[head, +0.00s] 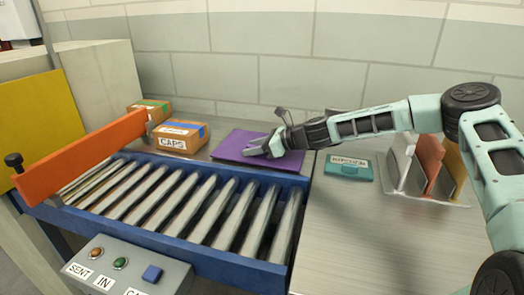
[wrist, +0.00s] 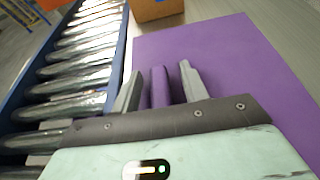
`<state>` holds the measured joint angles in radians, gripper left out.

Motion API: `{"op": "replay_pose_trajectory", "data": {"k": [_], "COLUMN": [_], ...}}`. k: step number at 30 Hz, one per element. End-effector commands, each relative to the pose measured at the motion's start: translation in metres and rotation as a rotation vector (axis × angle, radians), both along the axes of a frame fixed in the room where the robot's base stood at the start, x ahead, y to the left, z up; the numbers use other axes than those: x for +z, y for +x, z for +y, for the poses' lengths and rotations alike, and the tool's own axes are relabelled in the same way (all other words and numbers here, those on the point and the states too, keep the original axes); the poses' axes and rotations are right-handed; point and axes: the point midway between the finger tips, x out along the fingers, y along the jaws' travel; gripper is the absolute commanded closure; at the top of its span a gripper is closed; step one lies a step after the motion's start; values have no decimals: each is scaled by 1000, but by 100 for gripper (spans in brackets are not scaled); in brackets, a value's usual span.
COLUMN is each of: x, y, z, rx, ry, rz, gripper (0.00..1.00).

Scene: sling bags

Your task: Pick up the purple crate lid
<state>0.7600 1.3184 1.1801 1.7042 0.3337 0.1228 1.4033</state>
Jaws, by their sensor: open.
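The purple crate lid (head: 232,143) lies flat on the metal surface just behind the roller conveyor in the head view. In the wrist view the lid (wrist: 220,55) fills much of the picture, with a raised purple handle bar (wrist: 160,87) on it. My gripper (head: 262,147) is over the lid, low and close to it. In the wrist view my gripper (wrist: 158,82) is open, with one grey finger on each side of the handle bar. I cannot tell whether the fingers touch the bar. In the head view my gripper hides part of the lid.
The roller conveyor (head: 190,201) with its blue frame runs in front of the lid. A box marked CAPS (head: 180,137) stands left of the lid. An orange bar (head: 85,157) crosses the conveyor's left end. A teal case (head: 348,167) and upright panels (head: 430,165) stand to the right.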

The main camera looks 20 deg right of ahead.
Motion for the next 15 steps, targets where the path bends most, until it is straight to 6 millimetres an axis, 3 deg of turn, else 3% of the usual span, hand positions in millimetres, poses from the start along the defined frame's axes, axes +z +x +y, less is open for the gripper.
{"op": "replay_pose_trajectory", "data": {"k": [1, 5, 15], "x": [0, 0, 2], "y": [0, 0, 0], "z": [0, 0, 0], "rx": [0, 1, 0], "ry": [0, 0, -1], "rz": [0, 0, -1], "gripper": [65, 100, 100]}}
